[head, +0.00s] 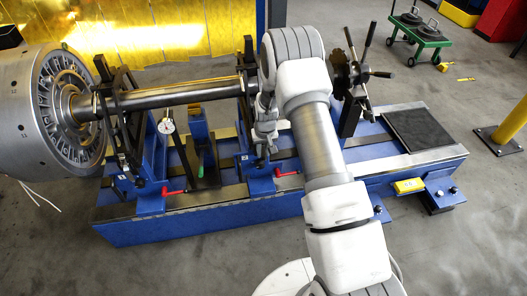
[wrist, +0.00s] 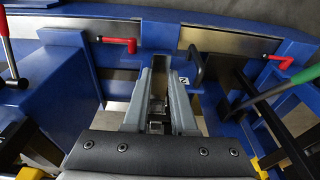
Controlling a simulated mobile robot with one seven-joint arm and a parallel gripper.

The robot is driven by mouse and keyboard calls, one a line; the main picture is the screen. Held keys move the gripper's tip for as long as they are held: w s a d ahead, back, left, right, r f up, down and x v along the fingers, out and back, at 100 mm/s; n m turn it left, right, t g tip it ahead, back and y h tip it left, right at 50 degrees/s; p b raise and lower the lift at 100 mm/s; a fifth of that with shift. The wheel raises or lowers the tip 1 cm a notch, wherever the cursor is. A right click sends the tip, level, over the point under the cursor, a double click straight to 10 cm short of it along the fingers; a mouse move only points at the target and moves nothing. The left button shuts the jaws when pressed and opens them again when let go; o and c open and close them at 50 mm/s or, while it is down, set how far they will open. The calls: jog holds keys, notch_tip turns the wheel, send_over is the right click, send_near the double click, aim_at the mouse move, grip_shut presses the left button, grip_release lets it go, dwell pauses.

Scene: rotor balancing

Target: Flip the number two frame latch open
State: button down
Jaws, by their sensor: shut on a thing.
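The number two frame is the blue stand (head: 262,180) under the right part of the shaft. A small white plate with a 2 (wrist: 183,81) shows on it in the wrist view. My gripper (head: 268,150) reaches down at this stand in the head view. In the wrist view my gripper (wrist: 160,66) has its two grey fingers close together at the stand, shut on a narrow part that seems to be the frame latch. The fingers largely hide that part. A black bent handle (wrist: 195,62) stands just right of the fingertips.
The steel shaft (head: 180,95) runs left to the large rotor (head: 65,110). Red handles show on the left (wrist: 118,42) and right (wrist: 278,60) in the wrist view. A green-tipped lever (wrist: 300,78) lies right of my fingers.

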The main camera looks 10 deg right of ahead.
dwell(0.3)
jog(key=c, duration=0.7)
grip_release()
jog(key=s+r+p, duration=0.1)
jog(key=r, duration=0.4)
jog(key=s+r+p, duration=0.1)
jog(key=r, duration=0.5)
jog(key=r+p, duration=0.1)
jog(key=r, duration=0.5)
jog(key=shift+s, duration=0.4)
jog(key=shift+r, duration=0.15)
